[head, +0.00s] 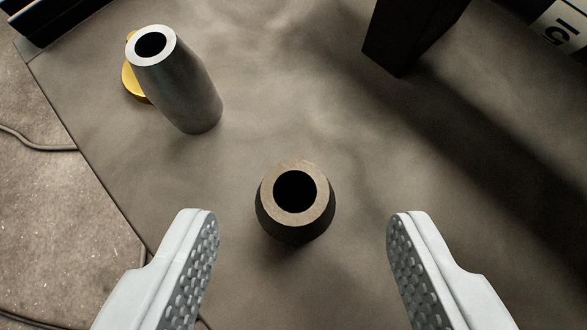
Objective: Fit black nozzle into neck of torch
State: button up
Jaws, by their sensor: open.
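A short, dark, cone-shaped piece with a brownish rim and a round hole, which looks like the black nozzle (268,222), stands upright on the grey surface at the picture's middle. A taller grey metal tapered tube with an open top, which may be the torch (186,92), stands at the upper left, apart from the nozzle. My gripper (302,226) is open and empty. Its two pale fingers with studded pads show at the lower left and lower right, and the nozzle appears between and slightly beyond the fingertips. Whether they touch anything below is not shown.
A brass-coloured round part (133,84) is partly hidden behind the grey tube. A dark block-like post (405,35) stands at the top and casts a long shadow to the right. A cable (40,147) lies on the floor at left. The surface right of the nozzle is clear.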

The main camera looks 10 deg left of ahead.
aim_at(296, 234)
jog(key=x, duration=0.4)
jog(key=shift+w+a+f, duration=0.1)
jog(key=shift+a+f, duration=0.05)
jog(key=c, duration=1.1)
jog(key=shift+o, duration=0.2)
